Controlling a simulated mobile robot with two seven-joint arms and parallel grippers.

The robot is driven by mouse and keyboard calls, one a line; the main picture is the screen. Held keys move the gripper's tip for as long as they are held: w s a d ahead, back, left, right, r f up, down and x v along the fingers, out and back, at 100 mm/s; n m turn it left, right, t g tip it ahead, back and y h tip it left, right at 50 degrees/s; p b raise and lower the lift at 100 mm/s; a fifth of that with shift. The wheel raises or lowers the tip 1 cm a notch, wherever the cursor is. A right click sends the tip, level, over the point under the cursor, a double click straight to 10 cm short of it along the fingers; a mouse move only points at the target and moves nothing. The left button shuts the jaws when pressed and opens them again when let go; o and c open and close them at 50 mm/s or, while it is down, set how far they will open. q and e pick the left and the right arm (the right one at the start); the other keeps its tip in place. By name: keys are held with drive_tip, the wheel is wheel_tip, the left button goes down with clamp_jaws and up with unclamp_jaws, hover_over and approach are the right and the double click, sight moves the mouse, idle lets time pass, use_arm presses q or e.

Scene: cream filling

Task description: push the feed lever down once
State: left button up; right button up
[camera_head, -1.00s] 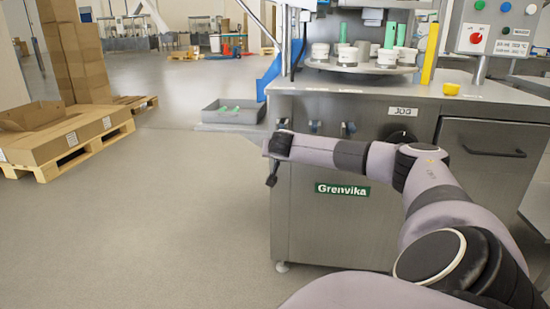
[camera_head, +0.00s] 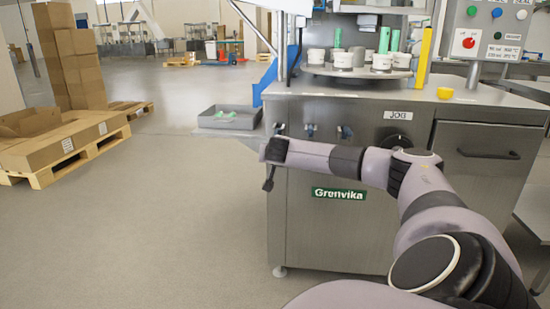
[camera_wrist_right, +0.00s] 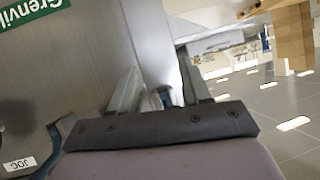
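My right arm reaches left across the front of the steel filling machine (camera_head: 390,235). Its right gripper (camera_head: 272,150) is at the machine's front left edge, fingers mostly hidden in the head view. In the right wrist view two grey fingers (camera_wrist_right: 160,62) stand apart, with no object clearly held between them. A thin dark lever-like piece (camera_head: 268,180) hangs below the arm's end; I cannot tell whether it is the feed lever or whether the gripper touches it. My left gripper is not in view.
Blue-tipped fittings (camera_head: 310,131) and a black JOG knob (camera_head: 390,138) are on the machine front. White tubs (camera_head: 343,59) stand on its round table. A grey bin (camera_head: 230,122) is behind left. Boxes on a pallet (camera_head: 62,148) stand left; floor between is clear.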

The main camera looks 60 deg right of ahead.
drive_tip(key=shift+f, duration=0.1)
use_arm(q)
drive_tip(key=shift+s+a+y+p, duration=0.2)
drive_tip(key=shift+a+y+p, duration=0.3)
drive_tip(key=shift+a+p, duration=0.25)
use_arm(e)
drive_tip(key=v, duration=0.7)
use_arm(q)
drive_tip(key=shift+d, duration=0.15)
